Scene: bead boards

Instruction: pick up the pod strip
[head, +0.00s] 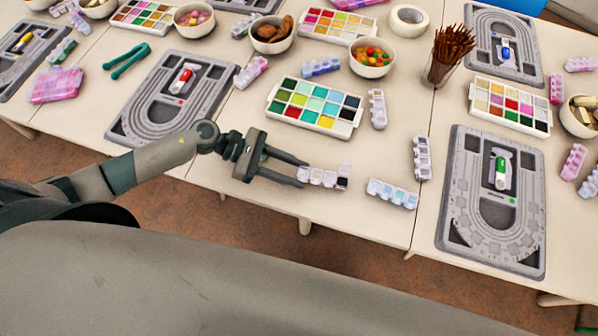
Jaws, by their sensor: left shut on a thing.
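My left gripper (303,174) reaches in from the left over the front edge of the table. It is shut on the near end of a pod strip (329,177), a short row of small clear pods with pale lids and a dark content at the right end. I cannot tell whether the strip touches the table. Another pod strip (392,193), bluish, lies just to the right of it. A third pod strip (422,158) lies further right, turned nearly upright in the picture. My right gripper is not in view.
A palette of coloured squares (314,106) lies behind the held strip. Grey bead boards stand at left (172,97) and right (493,200). Bowls (372,58), a cup of brown sticks (449,55) and a tape roll (409,20) stand further back. Bare table (250,200) lies by the front edge.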

